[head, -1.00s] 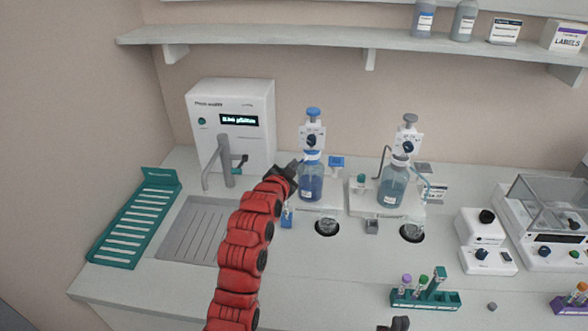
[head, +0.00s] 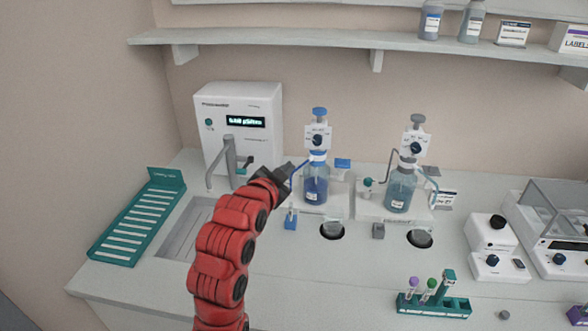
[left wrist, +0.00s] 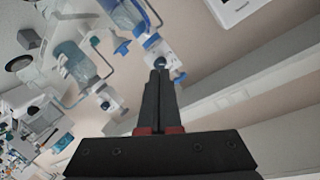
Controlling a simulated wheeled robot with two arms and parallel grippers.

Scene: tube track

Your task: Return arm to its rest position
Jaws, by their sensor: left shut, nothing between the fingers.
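My left arm (head: 222,258) is red and reaches up from the bottom of the head view. Its dark left gripper (head: 290,167) is raised in front of the wall side of the bench, just left of the blue dispenser bottle (head: 316,190). In the left wrist view the two black fingers (left wrist: 160,72) lie together, shut and empty. The blue dispenser's pump head shows just beyond them. I cannot tell whether the fingertips touch the dispenser. My right gripper does not show.
A white water unit (head: 240,110) with a grey tap stands behind the arm. A second dispenser bottle (head: 400,190), a teal slotted rack (head: 140,220), a teal tube rack (head: 455,305) and a balance (head: 560,215) stand around. A shelf (head: 330,36) runs above.

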